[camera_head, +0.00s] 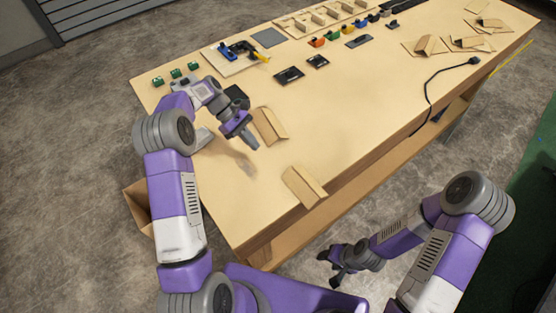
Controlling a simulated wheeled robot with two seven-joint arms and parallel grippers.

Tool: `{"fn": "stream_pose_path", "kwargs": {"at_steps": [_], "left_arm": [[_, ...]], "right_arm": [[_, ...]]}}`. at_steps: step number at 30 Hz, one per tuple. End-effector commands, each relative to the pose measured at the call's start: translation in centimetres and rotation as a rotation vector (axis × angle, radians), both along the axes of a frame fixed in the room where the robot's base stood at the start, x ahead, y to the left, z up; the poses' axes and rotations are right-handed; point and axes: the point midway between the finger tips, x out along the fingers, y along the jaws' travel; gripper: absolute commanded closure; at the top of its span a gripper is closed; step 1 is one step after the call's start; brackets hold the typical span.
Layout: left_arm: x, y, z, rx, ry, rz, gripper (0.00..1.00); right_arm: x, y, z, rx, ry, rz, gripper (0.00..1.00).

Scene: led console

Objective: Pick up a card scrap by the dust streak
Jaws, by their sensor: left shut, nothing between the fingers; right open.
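Two folded brown card scraps lie on the near left part of the wooden table. One card scrap (269,126) is just right of my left gripper (248,139). The other card scrap (303,187) lies nearer the front edge. A faint darker smear (242,160) shows on the tabletop below my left gripper; I cannot tell whether it is the dust streak or a shadow. My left gripper is shut and empty, over the table beside the nearer-left scrap. My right gripper (333,267) is open and empty, off the table in front of its front edge.
More folded card pieces (425,45) lie at the table's far right. A black cable (430,90) runs over the front edge. Small green parts (175,73), a blue clamp (229,53) and black modules (289,75) stand further back. The table's middle front is clear.

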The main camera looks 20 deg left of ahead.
Motion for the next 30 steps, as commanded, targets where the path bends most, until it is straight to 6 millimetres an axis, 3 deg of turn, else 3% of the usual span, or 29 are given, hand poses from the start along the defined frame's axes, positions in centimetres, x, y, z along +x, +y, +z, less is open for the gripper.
{"fn": "stream_pose_path", "kwargs": {"at_steps": [11, 18, 30], "left_arm": [[-1.8, -5.6, -5.6, -0.002, 0.003, -0.004, 1.00], [-2.7, -8.5, -5.4, -0.001, 0.000, -0.003, 1.00], [-2.8, -9.1, -5.5, 0.000, -0.001, -0.001, 1.00]], "right_arm": [[0.0, 0.0, 0.1, 0.000, 0.000, 0.000, 0.45], [0.0, 0.0, 0.5, 0.000, 0.000, 0.000, 0.45], [0.0, 0.0, 0.5, 0.000, 0.000, 0.000, 0.45]]}}
